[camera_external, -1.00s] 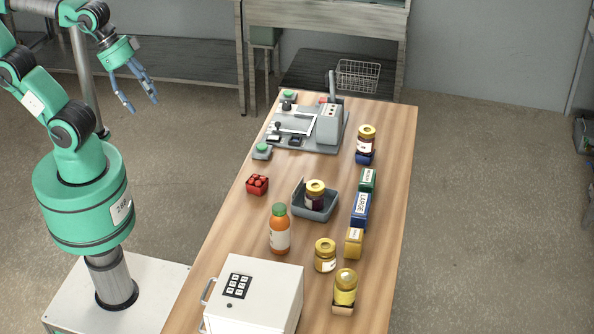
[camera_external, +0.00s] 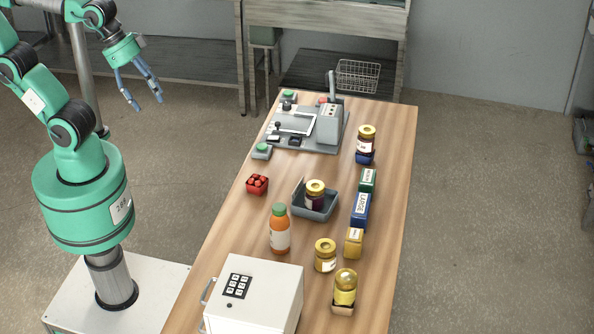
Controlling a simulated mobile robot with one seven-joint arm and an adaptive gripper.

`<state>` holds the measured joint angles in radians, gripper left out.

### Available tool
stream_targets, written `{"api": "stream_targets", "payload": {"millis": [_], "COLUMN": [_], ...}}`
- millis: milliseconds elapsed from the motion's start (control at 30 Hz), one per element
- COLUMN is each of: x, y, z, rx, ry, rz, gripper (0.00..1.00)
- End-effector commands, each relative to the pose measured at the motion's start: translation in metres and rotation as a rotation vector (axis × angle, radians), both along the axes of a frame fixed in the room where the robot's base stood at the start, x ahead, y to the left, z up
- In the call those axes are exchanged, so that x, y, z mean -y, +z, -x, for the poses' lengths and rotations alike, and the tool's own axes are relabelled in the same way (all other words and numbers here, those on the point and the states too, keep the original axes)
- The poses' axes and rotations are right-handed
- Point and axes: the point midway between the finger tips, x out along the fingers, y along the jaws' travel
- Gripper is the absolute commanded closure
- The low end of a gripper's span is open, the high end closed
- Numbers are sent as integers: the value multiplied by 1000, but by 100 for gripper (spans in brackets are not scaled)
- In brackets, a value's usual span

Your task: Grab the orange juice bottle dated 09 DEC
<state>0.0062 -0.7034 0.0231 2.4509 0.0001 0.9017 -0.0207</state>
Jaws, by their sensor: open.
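One orange juice bottle (camera_external: 279,230) with a green cap and a pale label stands upright on the wooden table, left of the middle. The label's date is too small to read. My gripper (camera_external: 144,98) is open and empty, in the air left of the table and well away from the bottle.
A white keypad box (camera_external: 270,298) stands at the table's near end. A grey tray (camera_external: 322,212) holding a jar, a red container (camera_external: 257,185), other jars (camera_external: 325,255) and coloured boxes (camera_external: 360,210) stand around the bottle. A grey machine (camera_external: 329,126) is at the far end.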

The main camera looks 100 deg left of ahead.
Motion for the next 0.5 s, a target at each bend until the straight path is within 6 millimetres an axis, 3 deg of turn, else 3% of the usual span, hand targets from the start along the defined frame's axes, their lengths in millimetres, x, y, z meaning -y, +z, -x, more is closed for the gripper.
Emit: {"api": "stream_targets", "payload": {"millis": [300, 500], "x": [9, 17], "y": [21, 23], "z": [-72, -126], "rx": [-81, -137], "ry": [41, 73], "rz": [28, 43], "gripper": [34, 34]}}
